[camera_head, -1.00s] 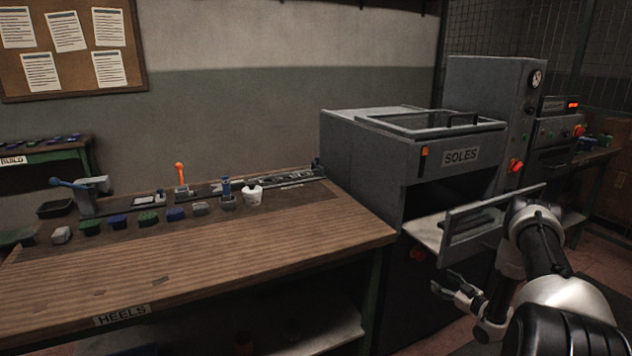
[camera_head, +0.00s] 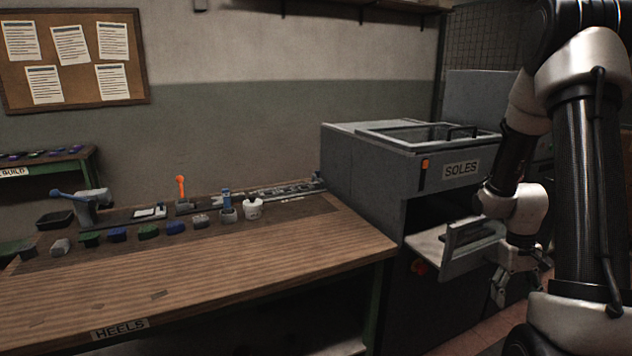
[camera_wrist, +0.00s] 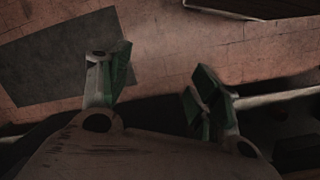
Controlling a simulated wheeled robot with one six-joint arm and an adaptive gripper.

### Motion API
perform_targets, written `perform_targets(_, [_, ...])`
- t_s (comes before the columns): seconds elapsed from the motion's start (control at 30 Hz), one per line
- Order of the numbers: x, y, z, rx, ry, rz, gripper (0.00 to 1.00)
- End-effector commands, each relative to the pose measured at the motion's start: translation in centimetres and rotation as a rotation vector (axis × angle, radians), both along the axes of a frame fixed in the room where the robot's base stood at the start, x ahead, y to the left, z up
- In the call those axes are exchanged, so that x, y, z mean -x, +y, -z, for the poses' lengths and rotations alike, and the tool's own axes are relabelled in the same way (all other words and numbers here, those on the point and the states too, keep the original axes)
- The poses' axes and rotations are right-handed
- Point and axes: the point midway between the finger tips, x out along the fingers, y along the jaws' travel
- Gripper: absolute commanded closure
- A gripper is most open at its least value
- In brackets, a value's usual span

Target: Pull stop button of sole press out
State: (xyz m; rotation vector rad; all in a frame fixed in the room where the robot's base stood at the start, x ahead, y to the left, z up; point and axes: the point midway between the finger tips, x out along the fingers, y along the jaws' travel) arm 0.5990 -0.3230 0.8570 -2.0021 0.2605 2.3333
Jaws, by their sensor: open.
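The sole press (camera_head: 365,170) is a grey machine with a "SOLES" label at the right of the head view. A red button (camera_head: 419,267) sits low on its dark front, below the open drawer (camera_head: 470,250). The red button on the press's tall column is hidden behind my arm now. My gripper (camera_head: 512,285) hangs to the right of the low red button, apart from it, and in front of the drawer side. In the wrist view my gripper (camera_wrist: 160,85) is open and empty, its green-padded fingers over the floor.
The wooden heels bench (camera_head: 200,270) stands left of the press, with several coloured heel blocks, a white cup (camera_head: 252,209) and a tool with an orange handle (camera_head: 181,188). The drawer sticks out near my gripper. The wrist view shows tiled floor and a dark mat (camera_wrist: 60,60).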

Motion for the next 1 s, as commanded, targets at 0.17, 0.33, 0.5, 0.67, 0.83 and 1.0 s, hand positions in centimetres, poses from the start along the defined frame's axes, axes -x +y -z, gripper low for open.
perform_targets(0.17, [4.5, 5.2, -9.0, -0.015, 0.01, 0.04, 0.37])
perform_targets(0.33, [9.0, 9.8, -15.1, -0.04, -0.031, 0.042, 0.37])
perform_targets(0.5, [12.3, 13.5, -19.3, -0.058, -0.157, -0.001, 0.37])
perform_targets(0.67, [13.6, 15.6, -22.6, -0.053, -0.337, -0.07, 0.37])
perform_targets(0.83, [13.9, 16.7, -25.5, -0.047, -0.483, -0.133, 0.37])
perform_targets(1.0, [14.0, 17.4, -26.5, -0.051, -0.53, -0.169, 0.37])
